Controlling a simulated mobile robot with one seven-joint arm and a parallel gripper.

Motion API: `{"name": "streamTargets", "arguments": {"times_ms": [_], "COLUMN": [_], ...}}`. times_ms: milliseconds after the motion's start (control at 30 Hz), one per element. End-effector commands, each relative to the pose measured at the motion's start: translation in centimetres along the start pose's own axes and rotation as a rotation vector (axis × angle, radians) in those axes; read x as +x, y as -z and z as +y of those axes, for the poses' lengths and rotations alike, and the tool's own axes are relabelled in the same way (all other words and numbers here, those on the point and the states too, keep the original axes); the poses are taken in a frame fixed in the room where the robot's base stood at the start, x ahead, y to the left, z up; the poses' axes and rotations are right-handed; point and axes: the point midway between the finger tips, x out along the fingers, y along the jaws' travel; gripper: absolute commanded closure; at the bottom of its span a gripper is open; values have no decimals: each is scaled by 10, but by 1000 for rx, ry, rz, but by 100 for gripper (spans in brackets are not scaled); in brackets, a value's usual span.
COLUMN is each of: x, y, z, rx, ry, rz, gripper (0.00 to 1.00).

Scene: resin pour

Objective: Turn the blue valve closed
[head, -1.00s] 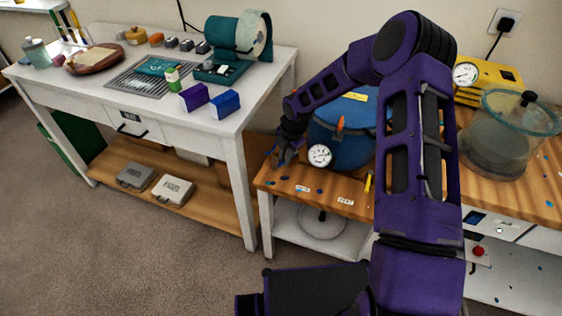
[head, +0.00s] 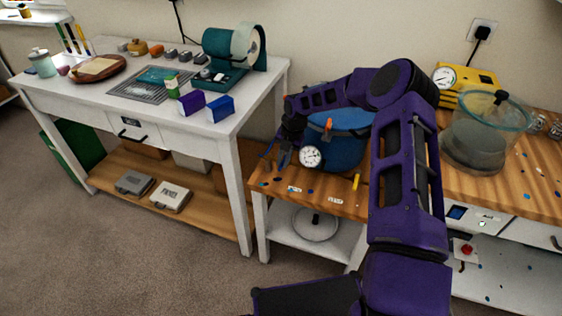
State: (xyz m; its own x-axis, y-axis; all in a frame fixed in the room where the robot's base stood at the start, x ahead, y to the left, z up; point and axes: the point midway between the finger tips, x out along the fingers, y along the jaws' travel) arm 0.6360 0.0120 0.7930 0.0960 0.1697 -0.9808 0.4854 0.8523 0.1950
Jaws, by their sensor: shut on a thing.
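A blue pressure pot (head: 348,143) stands on the wooden bench top, partly hidden by my arm. A white round gauge (head: 311,157) and an orange lever (head: 328,124) are on its near side. My gripper (head: 283,156) is at the pot's left side, left of the gauge, pointing down. It is shut on a small blue part there, which looks like the blue valve (head: 267,151). The fingers and my wrist hide most of the valve, so its exact angle cannot be told.
A glass chamber (head: 487,137) and a yellow pump (head: 478,83) with a gauge stand to the right. The white table (head: 190,120) at left holds purple and blue boxes near its corner. A yellow marker (head: 356,182) lies at the bench front.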

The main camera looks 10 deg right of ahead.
Motion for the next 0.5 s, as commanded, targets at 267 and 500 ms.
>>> {"name": "streamTargets", "arguments": {"times_ms": [267,500], "x": [-1,-1], "y": [-2,-2], "z": [-1,-1], "rx": [-11,-10], "ry": [1,1], "rz": [0,0], "gripper": [100,73]}}
